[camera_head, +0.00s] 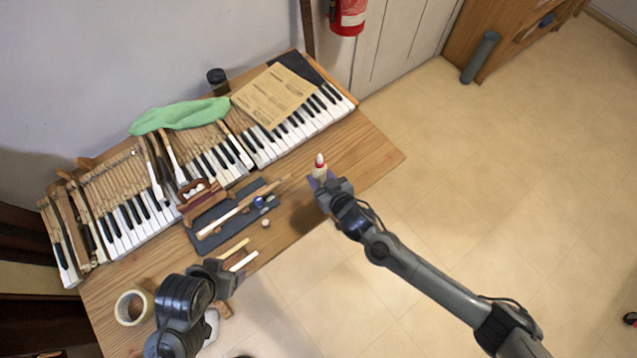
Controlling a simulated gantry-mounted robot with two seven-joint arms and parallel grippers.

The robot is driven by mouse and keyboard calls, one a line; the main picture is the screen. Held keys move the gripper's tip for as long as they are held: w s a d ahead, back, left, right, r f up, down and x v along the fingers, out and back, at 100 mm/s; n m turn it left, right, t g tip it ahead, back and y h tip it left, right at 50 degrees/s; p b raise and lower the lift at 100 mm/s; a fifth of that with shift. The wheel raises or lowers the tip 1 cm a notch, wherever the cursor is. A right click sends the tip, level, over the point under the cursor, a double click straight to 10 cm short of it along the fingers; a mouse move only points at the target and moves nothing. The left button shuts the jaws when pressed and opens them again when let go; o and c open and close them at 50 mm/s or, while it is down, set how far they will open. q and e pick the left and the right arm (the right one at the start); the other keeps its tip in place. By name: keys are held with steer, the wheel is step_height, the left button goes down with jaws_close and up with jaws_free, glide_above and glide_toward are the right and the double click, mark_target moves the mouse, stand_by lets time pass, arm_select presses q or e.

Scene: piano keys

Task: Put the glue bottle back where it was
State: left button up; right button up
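Whether the bottle's base touches the table cannot be seen.
The piano keyboard (215,155) lies along the back of the table (365,150), with a green cloth (180,116) and a paper sheet (273,95) on it. A dark tool mat (232,218) lies in front. The table's right end is clear.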

steer(key=shift+w+a+f, duration=0.1)
steer(key=shift+a+f, duration=0.15)
steer(key=shift+a, duration=0.05)
step_height(320, 180, down, 4)
steer(key=shift+r+b, duration=0.2)
steer(key=shift+b, duration=0.1)
steer(key=shift+f, duration=0.1)
steer(key=shift+f, duration=0.15)
steer(key=o, duration=1.1)
steer(key=shift+c, duration=0.2)
